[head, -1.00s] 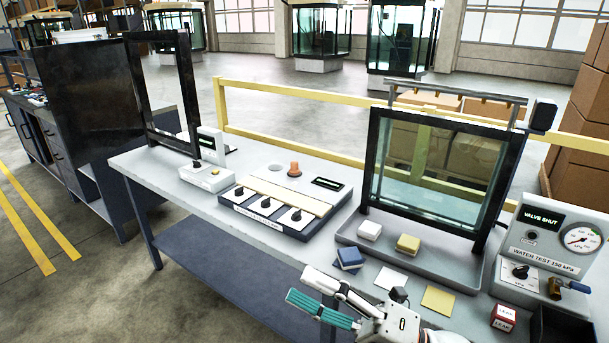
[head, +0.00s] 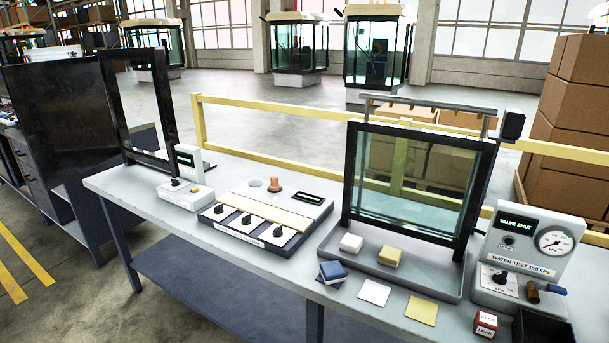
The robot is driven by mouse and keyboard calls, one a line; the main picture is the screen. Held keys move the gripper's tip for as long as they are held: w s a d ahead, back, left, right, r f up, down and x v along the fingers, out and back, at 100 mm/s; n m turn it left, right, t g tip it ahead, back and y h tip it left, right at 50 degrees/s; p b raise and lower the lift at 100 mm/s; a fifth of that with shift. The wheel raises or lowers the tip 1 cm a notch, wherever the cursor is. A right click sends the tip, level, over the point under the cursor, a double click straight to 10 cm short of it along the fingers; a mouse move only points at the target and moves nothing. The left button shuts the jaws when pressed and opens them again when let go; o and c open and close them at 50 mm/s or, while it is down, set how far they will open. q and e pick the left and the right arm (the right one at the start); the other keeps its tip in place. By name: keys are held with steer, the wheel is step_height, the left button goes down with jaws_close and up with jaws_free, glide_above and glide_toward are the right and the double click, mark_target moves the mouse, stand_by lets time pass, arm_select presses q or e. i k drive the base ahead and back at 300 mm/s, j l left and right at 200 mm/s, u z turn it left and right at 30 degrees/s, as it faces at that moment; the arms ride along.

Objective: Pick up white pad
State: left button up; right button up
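The white pad (head: 351,243) is a small white block in the grey tray (head: 428,283), near its front left, below the framed glass pane (head: 412,185). A yellow pad (head: 390,256) sits to its right, apart from it. A flat white square (head: 374,292) and a flat yellow square (head: 421,310) lie on the bench nearer me. Neither of my grippers shows in the head view now.
A panel with knobs (head: 262,215) stands left of the tray. A water test box (head: 530,257) with a gauge stands to the right, with a red-and-white LEAK block (head: 485,324) and a dark bin (head: 543,327) before it.

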mark_target(350, 242)
steer(key=j+z, duration=0.1)
steer(key=z, duration=1.25)
steer(key=j+z, duration=0.85)
steer(key=z, duration=0.15)
steer(key=k+j+z, duration=0.15)
steer(key=j, duration=0.15)
steer(key=k+j+z, duration=0.1)
steer(key=j, duration=0.2)
steer(key=k+j+z, duration=0.15)
steer(key=j, duration=0.15)
